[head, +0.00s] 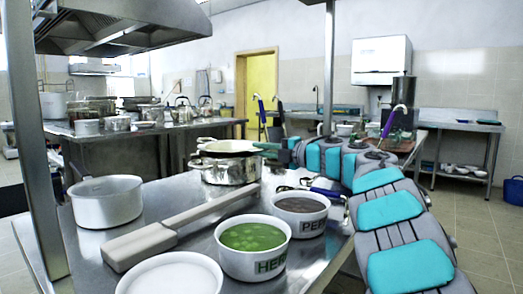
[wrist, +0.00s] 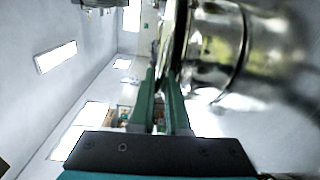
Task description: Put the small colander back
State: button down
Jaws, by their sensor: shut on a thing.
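A pale, shallow round vessel, apparently the small colander (head: 222,146), is at the mouth of a shiny steel pot (head: 230,170) in the head view. I cannot tell whether it rests on the pot or hangs just above it. My gripper (head: 264,147) reaches in from the right and is shut on the colander's near right edge or handle. In the wrist view my green fingers (wrist: 161,100) close on a thin edge-on piece. The steel pot (wrist: 275,55) fills the right side there, blurred. The grip point itself is partly hidden.
On the steel table stand a grey pot (head: 106,204), a long-handled board or paddle (head: 140,245), a white bowl (head: 170,277), a green-filled HERB bowl (head: 253,262) and a dark-filled bowl (head: 301,222). A steel post (head: 34,140) rises at left. A stove counter (head: 130,140) with several pots stands behind.

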jog(key=shift+f, duration=0.45)
jog(key=c, duration=1.2)
grip_release()
jog(key=shift+f, duration=0.1)
jog(key=shift+d+r, duration=0.1)
jog(key=shift+r, duration=0.55)
jog(key=v, duration=1.1)
jog(key=shift+s+d+r+b, duration=0.1)
jog(key=shift+s+d+b, duration=0.15)
jog(key=shift+d+b, duration=0.1)
